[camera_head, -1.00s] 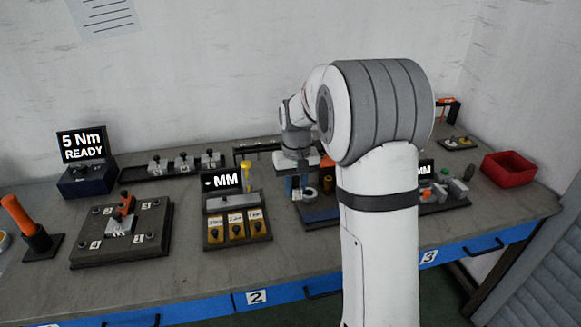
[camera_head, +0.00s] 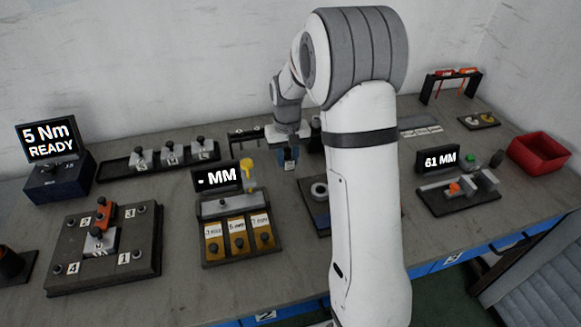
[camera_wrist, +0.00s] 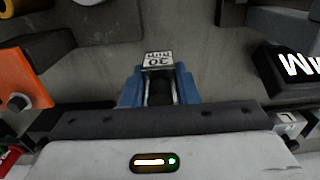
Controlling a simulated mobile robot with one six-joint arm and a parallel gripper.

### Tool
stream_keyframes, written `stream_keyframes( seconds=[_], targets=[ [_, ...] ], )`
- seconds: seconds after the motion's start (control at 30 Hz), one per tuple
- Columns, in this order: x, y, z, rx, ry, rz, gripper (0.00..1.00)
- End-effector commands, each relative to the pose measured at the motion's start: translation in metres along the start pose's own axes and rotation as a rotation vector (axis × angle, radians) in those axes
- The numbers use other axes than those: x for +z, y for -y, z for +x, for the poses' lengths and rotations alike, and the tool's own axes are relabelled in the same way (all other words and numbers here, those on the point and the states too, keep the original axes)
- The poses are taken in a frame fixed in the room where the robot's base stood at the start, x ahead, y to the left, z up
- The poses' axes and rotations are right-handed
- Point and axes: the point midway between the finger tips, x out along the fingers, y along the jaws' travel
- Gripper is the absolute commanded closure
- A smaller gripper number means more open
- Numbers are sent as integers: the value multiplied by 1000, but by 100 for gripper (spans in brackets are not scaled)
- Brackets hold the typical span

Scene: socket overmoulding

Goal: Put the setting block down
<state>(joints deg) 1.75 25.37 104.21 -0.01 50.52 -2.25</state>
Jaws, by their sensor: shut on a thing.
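My gripper (camera_head: 290,163) has blue fingers and points down over the back of the bench, behind and right of the yellow-knobbed gauge station. In the wrist view the blue fingers (camera_wrist: 159,90) are shut on the setting block (camera_wrist: 157,60), whose white face reads "30 MM", upside down in that view. The rest of the block is hidden between the fingers. In the head view the block is too small and covered to make out. I cannot tell whether it touches the bench.
A dark rack (camera_head: 160,166) with several knobbed blocks stands at left. The gauge station (camera_head: 238,228) is in front, its screen showing "- MM". A "61 MM" display (camera_head: 437,160) and a red bin (camera_head: 539,152) are at right.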

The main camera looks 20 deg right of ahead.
Motion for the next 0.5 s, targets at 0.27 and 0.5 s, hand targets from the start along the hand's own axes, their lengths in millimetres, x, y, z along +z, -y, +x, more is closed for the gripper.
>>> stream_keyframes(
  seconds=[0.27,0.5],
  targets=[
    [0,-2,28,0,2,3,100],
    [-1,-2,42,0,-4,4,100]
  ],
)
